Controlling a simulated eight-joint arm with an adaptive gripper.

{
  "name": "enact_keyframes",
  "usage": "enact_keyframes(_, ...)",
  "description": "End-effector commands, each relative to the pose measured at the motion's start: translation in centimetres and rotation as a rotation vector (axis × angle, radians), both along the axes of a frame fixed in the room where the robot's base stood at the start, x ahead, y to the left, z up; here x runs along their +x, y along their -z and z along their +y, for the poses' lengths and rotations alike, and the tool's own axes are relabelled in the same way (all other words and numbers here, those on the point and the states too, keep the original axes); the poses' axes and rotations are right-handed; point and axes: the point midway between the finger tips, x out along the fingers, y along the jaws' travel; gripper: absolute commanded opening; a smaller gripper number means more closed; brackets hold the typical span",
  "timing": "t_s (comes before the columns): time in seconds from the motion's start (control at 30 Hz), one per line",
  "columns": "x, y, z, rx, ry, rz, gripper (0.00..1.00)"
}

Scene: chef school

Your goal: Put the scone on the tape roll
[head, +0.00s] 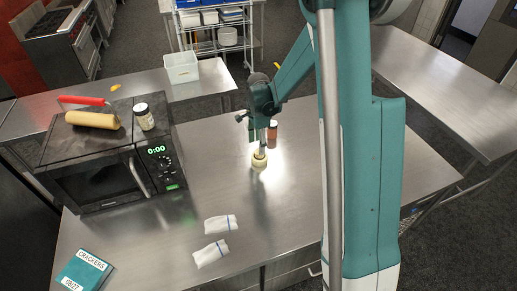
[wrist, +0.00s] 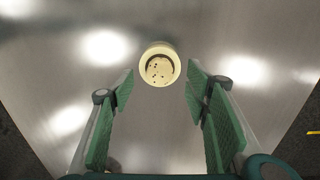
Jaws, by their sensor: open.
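The tape roll (wrist: 146,53) is a pale yellow ring lying flat on the steel table; it also shows in the head view (head: 259,164). A round beige piece with dark specks, which looks like the scone (wrist: 159,70), shows within the ring in the wrist view. I cannot tell whether it sits on the roll's rim or down in its opening. My gripper (wrist: 160,84) is open, its green fingers apart with nothing between them. In the head view my gripper (head: 262,134) is above the tape roll, pointing down.
A reddish-brown jar (head: 274,137) stands close behind my gripper. The table around the roll is clear.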

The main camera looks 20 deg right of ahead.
Motion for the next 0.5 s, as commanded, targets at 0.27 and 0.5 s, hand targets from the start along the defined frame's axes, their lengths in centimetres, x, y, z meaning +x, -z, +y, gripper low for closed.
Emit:
enact_keyframes(0.27, 0.0, -3.8, 0.0, 0.000, 0.000, 0.000, 0.47)
enact_keyframes(0.5, 0.0, -6.3, 0.0, 0.000, 0.000, 0.000, 0.47)
